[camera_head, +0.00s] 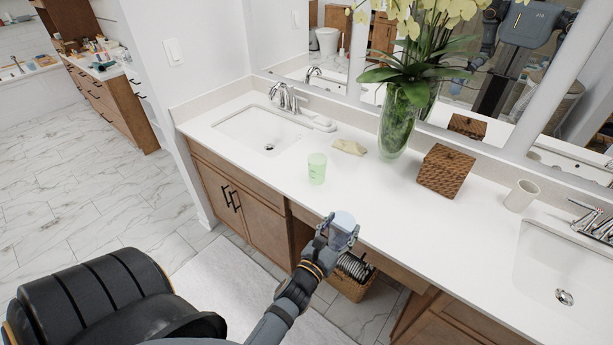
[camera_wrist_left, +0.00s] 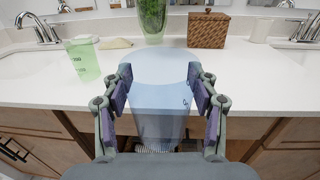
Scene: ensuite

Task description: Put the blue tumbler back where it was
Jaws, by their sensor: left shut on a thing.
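The blue tumbler (camera_head: 343,222) is translucent pale blue and is held in my left gripper (camera_head: 338,234). In the left wrist view the tumbler (camera_wrist_left: 158,108) fills the space between the two purple-padded fingers of the left gripper (camera_wrist_left: 162,95), which press on its sides. The tumbler is at the front edge of the white counter (camera_head: 375,205); I cannot tell exactly how far above or in front of it. The lower part of the tumbler is hidden by the gripper in the head view. My right gripper is not in view.
A green tumbler (camera_head: 317,168) stands on the counter, left of the gripper. Sinks lie at left (camera_head: 243,126) and right. The counter's front middle is clear.

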